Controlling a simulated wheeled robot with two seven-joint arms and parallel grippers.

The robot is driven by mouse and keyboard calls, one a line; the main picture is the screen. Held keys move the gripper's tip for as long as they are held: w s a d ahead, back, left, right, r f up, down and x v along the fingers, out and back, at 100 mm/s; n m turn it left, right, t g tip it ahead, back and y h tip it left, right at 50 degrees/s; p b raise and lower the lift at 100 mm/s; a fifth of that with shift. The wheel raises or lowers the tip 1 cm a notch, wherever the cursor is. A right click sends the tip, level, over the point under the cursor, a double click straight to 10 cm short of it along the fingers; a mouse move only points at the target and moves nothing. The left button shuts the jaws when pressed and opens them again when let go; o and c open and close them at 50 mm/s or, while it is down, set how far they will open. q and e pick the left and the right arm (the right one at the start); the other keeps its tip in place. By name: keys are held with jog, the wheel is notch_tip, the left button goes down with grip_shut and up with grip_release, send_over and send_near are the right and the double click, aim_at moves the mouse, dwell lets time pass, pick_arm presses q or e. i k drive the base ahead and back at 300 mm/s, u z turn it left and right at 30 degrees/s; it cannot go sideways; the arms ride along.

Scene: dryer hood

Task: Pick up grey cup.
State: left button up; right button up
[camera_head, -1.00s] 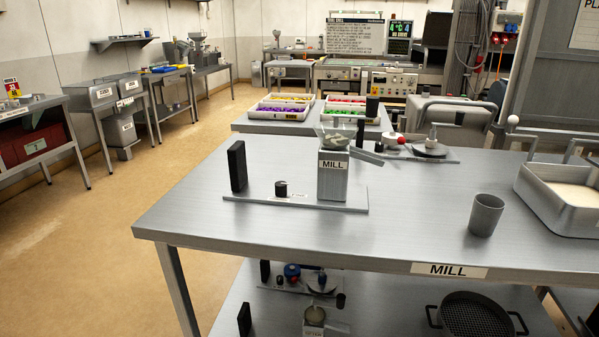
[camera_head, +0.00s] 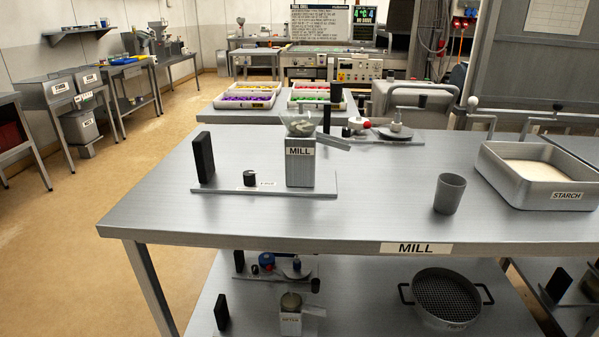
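The grey cup (camera_head: 449,194) stands upright on the steel table (camera_head: 380,215) labelled MILL, near its front edge and right of the middle. It looks like a plain tapered cup with a dark open rim. Nothing touches it. Neither of my grippers shows in the head view.
Left of the cup, the mill (camera_head: 312,165) with a glass bowl stands on a plate with a black block (camera_head: 203,157). Right of the cup is a starch tray (camera_head: 540,190). A dark sieve pan (camera_head: 446,297) sits on the lower shelf. The tabletop around the cup is clear.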

aim_at(450, 187)
jog(key=u, duration=0.4)
jog(key=k, duration=0.45)
jog(key=u, duration=0.9)
jog(key=i, duration=0.55)
jog(key=z, duration=1)
jog(key=i, duration=0.85)
jog(key=z, duration=1)
